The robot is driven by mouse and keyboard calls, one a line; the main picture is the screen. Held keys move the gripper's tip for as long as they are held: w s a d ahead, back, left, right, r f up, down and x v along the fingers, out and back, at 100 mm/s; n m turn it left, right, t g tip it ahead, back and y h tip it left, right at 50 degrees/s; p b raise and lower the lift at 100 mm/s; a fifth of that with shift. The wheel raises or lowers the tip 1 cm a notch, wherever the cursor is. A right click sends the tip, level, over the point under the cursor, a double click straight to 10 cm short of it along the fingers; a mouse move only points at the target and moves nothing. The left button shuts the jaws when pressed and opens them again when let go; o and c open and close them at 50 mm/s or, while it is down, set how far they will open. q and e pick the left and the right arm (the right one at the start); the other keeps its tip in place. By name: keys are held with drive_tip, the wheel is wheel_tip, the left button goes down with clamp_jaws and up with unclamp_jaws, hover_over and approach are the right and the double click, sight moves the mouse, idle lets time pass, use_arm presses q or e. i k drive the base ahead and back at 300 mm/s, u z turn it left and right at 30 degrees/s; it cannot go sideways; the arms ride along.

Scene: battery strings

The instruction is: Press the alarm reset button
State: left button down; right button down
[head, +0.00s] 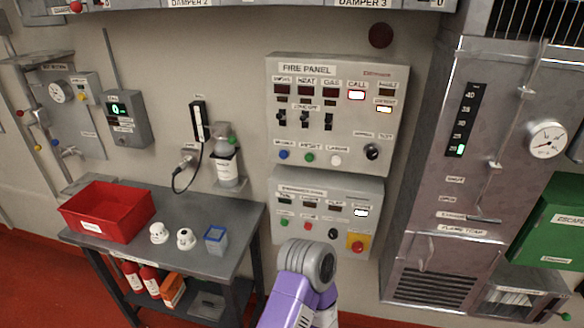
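The fire panel (337,116) is a light grey box on the wall, in the upper middle of the head view. Its bottom row has a blue button (283,155), a green button (309,158) whose label above appears to read RESET, a white button (335,160) and a black knob (372,152). Above them are several dark windows and three black toggle switches. The CALL window (356,95) is lit with a red rim, and an amber-rimmed window (383,108) is lit. Neither gripper shows; a purple and grey link of my arm is below the panels.
A second panel (326,208) hangs below, with small buttons and a red button on yellow (357,243); my arm link covers part of its lower edge. A grey table (225,206) with a red bin (108,211) stands left. A metal cabinet (470,130) stands right.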

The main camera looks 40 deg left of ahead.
sight(309, 158)
drive_tip(key=u, duration=1)
drive_tip(key=i, duration=0.1)
drive_tip(key=u, duration=0.1)
